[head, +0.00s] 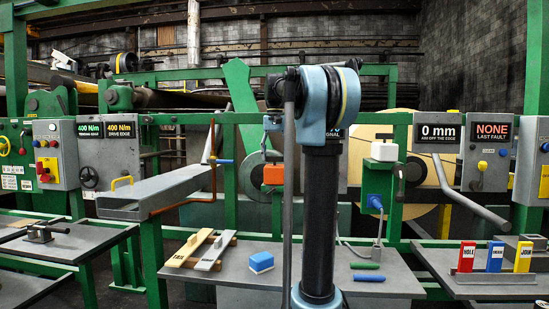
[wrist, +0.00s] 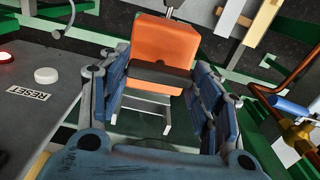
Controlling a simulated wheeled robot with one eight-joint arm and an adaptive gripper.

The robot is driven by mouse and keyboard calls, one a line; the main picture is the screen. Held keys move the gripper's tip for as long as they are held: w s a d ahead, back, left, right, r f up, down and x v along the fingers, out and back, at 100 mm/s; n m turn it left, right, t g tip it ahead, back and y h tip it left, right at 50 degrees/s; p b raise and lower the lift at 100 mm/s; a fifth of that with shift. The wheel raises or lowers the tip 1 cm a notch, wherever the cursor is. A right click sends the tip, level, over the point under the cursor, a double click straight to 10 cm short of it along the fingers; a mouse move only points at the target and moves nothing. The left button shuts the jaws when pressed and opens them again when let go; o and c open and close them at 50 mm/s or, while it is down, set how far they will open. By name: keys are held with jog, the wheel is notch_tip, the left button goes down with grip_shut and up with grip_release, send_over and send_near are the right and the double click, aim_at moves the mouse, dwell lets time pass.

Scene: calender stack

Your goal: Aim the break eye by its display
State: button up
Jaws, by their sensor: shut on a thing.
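An orange box, which looks like the break eye (wrist: 162,42), fills the space between my fingers in the wrist view. It also shows in the head view (head: 273,174), just left of my arm. My gripper (wrist: 160,78) is shut on it, with a blue finger at each side and a dark band across its lower part.
A white box (head: 384,151) and a blue part (head: 374,201) stand right of my arm. A bench (head: 225,277) below holds a blue-and-white block (head: 261,263). A copper pipe (wrist: 295,75) is close on the right in the wrist view; a RESET panel (wrist: 40,125) lies left.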

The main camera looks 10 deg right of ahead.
jog(key=shift+n, duration=0.3)
jog(key=o, duration=1.1)
jog(key=shift+c, duration=0.2)
notch_tip(320, 180, up, 12)
jog(key=shift+f, duration=0.1)
